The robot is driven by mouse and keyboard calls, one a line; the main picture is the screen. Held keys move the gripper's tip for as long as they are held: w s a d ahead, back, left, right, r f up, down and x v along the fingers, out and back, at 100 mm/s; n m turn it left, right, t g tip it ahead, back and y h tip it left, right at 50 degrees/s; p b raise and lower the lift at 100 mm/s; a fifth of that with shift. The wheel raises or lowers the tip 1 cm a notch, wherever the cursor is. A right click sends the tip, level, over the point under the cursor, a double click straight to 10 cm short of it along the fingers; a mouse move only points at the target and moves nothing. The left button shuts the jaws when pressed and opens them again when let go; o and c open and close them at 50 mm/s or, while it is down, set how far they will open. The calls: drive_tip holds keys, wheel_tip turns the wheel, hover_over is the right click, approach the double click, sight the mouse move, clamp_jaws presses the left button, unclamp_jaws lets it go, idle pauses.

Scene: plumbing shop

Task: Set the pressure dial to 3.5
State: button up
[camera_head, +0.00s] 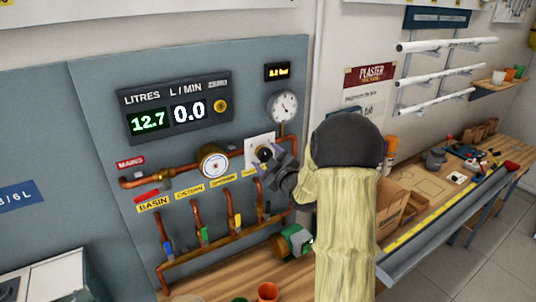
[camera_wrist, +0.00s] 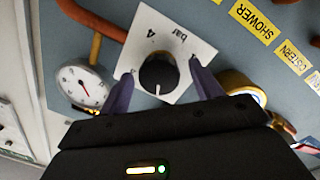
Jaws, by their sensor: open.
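The pressure dial is a black round knob (camera_head: 264,153) on a white square plate (camera_head: 251,143) on the grey wall panel. In the wrist view the knob (camera_wrist: 158,70) shows a white pointer mark on its lower side, and the plate (camera_wrist: 176,22) carries "4" and "bar". Other plate markings are hard to read. My gripper (camera_wrist: 160,72) is open, with one finger on each side of the knob; I cannot tell whether either touches it. In the head view my gripper (camera_head: 272,162) is at the plate and partly covers it. A small amber display (camera_head: 277,71) above is too blurred to read surely.
A round white gauge (camera_head: 284,106) is above the plate, and another gauge (camera_head: 215,162) is on the copper pipe to its left. A flow display (camera_head: 177,108) reads 12.7 and 0.0. Several valved copper pipes stand below. A wooden bench (camera_head: 420,215) runs right.

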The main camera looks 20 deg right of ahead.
drive_tip(key=c, duration=1)
